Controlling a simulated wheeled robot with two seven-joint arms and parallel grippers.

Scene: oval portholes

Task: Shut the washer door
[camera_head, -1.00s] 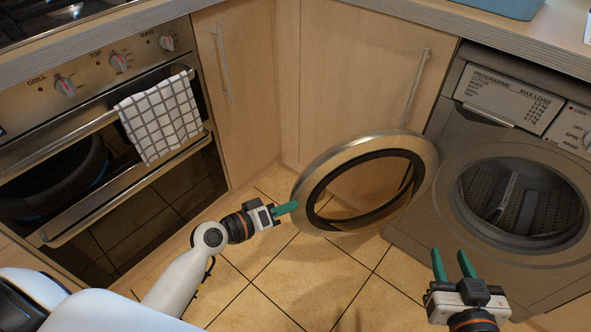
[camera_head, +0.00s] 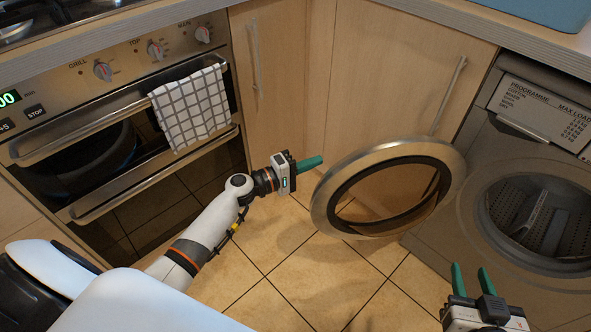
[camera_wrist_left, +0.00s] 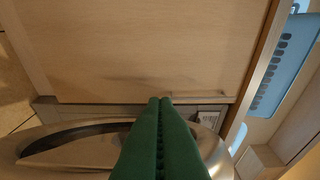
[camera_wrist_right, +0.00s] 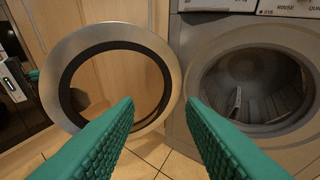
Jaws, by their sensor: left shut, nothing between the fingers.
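The washer door (camera_head: 334,204), a round metal ring with a dark inner rim and glass, stands wide open, swung out to the left of the washer (camera_head: 440,215). The washer's round drum opening (camera_head: 545,222) is uncovered. My left gripper (camera_head: 312,162) has green fingers, is shut and empty, and is at the door's upper left edge; I cannot tell if it touches. In the left wrist view the shut fingers (camera_wrist_left: 160,105) lie in front of the door ring (camera_wrist_left: 70,135). My right gripper (camera_head: 472,281) is open and empty, low in front of the washer. The right wrist view shows the door (camera_wrist_right: 170,75) ahead.
An oven (camera_head: 100,120) with a checked towel (camera_head: 192,108) on its handle stands at the left. Wooden cupboards (camera_head: 385,80) with bar handles are behind the door. The tiled floor (camera_head: 300,260) is clear. A blue container (camera_head: 540,10) sits on the counter.

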